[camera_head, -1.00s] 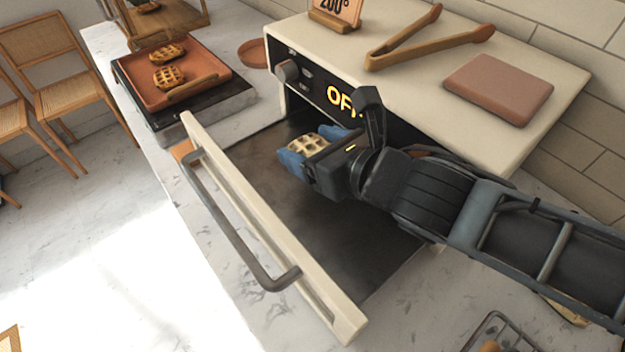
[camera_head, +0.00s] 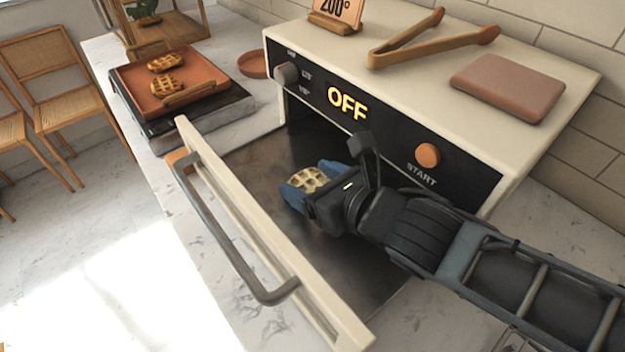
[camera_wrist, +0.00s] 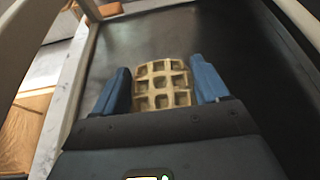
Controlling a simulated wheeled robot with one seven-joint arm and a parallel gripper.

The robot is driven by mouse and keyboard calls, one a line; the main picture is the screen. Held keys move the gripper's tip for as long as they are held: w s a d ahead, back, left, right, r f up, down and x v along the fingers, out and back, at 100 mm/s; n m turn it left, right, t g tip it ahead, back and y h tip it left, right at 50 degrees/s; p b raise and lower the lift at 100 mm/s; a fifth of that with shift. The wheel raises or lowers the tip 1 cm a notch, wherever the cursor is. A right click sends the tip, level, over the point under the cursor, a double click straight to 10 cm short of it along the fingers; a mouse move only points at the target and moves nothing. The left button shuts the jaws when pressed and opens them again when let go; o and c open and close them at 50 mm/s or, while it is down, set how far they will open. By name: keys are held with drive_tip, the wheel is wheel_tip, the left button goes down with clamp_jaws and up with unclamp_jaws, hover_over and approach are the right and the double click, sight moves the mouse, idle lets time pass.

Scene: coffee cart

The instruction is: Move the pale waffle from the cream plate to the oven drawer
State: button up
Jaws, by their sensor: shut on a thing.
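The pale waffle (camera_head: 307,179) is held between the blue fingertips of my gripper (camera_head: 306,184), inside the opened oven drawer. In the wrist view the waffle (camera_wrist: 162,85) sits between both blue fingers of my gripper (camera_wrist: 163,88), with the dark drawer floor around it. The oven drawer (camera_head: 262,150) is pulled out, with a cream front and a grey bar handle. Whether the waffle touches the drawer floor is hard to tell. The cream plate is not clearly in view.
The oven (camera_head: 395,95) shows OFF above the drawer. Tongs (camera_head: 430,42) and a pinkish-brown block (camera_head: 508,87) lie on its top. A terracotta tray (camera_head: 200,70) with two browned waffles stands at the left. The drawer floor around my gripper is bare.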

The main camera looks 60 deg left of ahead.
drive_tip(key=shift+d+f+b, duration=0.1)
drive_tip(key=shift+f+b, duration=0.35)
drive_tip(key=shift+f, duration=0.15)
drive_tip(key=o, duration=1)
drive_tip(key=shift+f, duration=0.2)
drive_tip(key=shift+o, duration=0.2)
drive_tip(key=shift+r+p, duration=0.65)
drive_tip(key=shift+p, duration=0.05)
drive_tip(key=b+v, duration=0.1)
drive_tip(key=v, duration=0.5)
drive_tip(key=shift+d+r, duration=0.1)
drive_tip(key=shift+r, duration=0.15)
drive_tip(key=shift+w+d+r, duration=0.1)
drive_tip(key=shift+d+r, duration=0.25)
drive_tip(key=shift+d, duration=0.15)
